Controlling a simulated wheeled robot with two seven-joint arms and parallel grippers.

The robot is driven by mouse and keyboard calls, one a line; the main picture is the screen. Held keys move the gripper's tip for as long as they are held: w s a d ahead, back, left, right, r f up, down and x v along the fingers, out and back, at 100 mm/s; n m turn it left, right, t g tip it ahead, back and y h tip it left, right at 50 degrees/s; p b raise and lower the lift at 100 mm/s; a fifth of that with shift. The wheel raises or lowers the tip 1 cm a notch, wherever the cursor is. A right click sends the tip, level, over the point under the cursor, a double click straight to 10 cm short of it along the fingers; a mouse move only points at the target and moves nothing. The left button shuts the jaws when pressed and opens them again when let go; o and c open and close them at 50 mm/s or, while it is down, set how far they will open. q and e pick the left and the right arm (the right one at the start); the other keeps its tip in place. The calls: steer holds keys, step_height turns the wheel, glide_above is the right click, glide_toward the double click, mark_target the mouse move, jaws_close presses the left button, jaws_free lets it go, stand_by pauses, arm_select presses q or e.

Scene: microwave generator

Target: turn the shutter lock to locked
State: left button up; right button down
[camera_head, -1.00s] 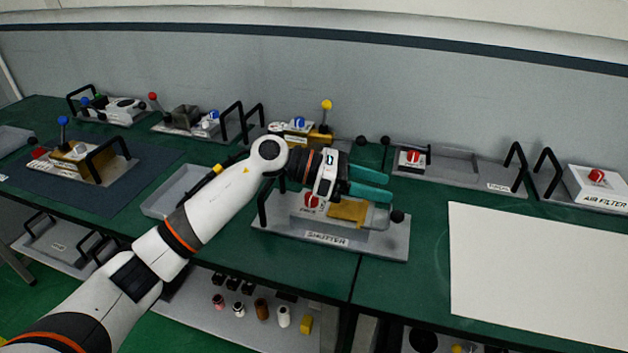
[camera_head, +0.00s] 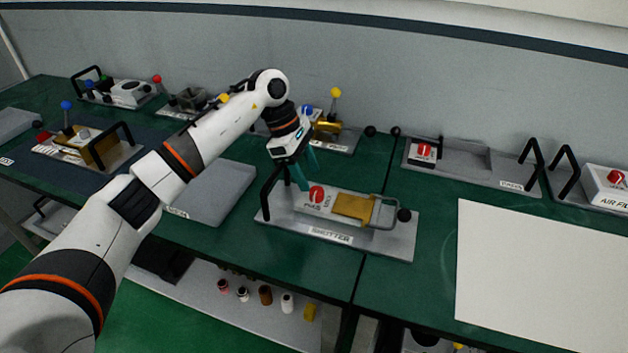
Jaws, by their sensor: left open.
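The shutter unit (camera_head: 330,240) is a grey plate labelled SHUTTER on the green bench, with a black handle at its left end. Its lock is a red round knob (camera_head: 317,194) on a pale block with lettering. A brass-coloured block (camera_head: 354,208) and a grey bar with a black ball end (camera_head: 404,215) sit to the right of the knob. My left gripper (camera_head: 306,178) points down with its teal fingers just above and left of the red knob. It is open and holds nothing. Contact with the knob cannot be told. My right gripper is not in view.
A grey tray (camera_head: 215,192) lies left of the shutter unit. Units with coloured ball levers stand behind and left. A unit with another red knob (camera_head: 424,152) is at the back right. A large pale sheet (camera_head: 540,275) covers the right front bench.

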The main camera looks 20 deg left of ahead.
mark_target(316, 191)
arm_select(q)
steer(key=shift+p+x, duration=0.4)
steer(key=shift+x, duration=1.8)
steer(key=shift+c, duration=0.3)
steer(key=c, duration=0.9)
